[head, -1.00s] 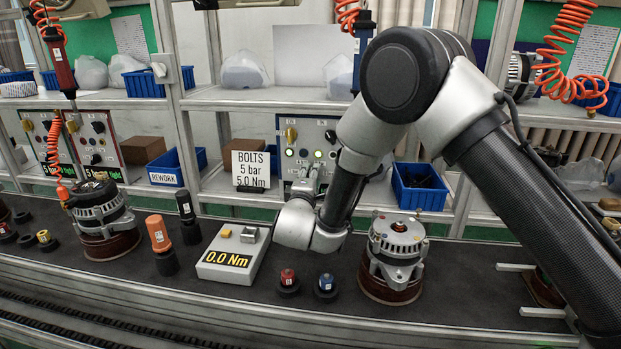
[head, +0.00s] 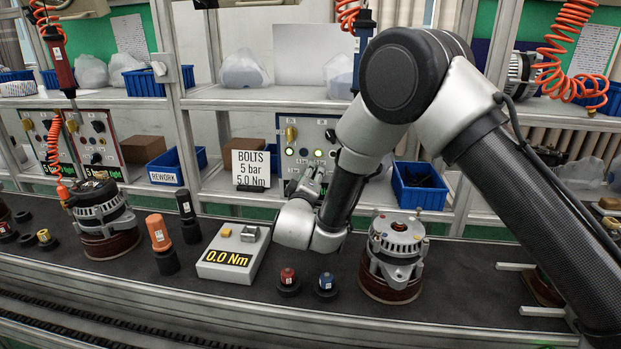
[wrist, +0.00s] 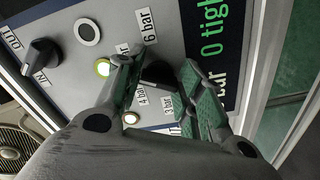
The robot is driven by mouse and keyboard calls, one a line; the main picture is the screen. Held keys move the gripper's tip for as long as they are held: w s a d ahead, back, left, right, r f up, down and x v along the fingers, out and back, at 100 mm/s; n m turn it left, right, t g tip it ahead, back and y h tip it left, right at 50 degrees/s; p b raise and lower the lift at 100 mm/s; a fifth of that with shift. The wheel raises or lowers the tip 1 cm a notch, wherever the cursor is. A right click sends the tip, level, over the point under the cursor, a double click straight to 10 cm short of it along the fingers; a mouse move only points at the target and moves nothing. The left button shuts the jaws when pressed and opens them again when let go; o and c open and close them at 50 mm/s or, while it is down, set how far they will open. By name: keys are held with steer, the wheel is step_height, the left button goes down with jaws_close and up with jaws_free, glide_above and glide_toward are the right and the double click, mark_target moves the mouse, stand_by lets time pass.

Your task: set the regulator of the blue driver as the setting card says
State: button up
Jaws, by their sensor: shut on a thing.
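The setting card (head: 250,168) reads "BOLTS 5 bar 5.0 Nm". The blue driver (head: 364,42) hangs from an orange coil above the grey control panel (head: 311,130). My gripper (head: 311,180) is at the panel's lower part and hides the regulator in the head view. In the wrist view, my gripper (wrist: 163,92) is shut on the black regulator knob (wrist: 157,73), one green-padded finger on each side. Labels for 3, 4 and 6 bar show around it; another is partly covered. The knob's pointer and the display's (wrist: 215,50) bar figure are hidden; "0 tight" shows in green.
A black IN/OUT switch (wrist: 42,58) sits on the same panel. On the bench stand the torque tester (head: 230,255) showing 0.0 Nm, red (head: 288,280) and blue (head: 326,286) sockets, and an alternator (head: 396,255). A blue bin (head: 419,187) stands right of the panel.

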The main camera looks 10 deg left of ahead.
steer(key=shift+f, duration=0.15)
steer(key=o, duration=1)
steer(key=s, duration=1.2)
steer(key=shift+d, duration=0.35)
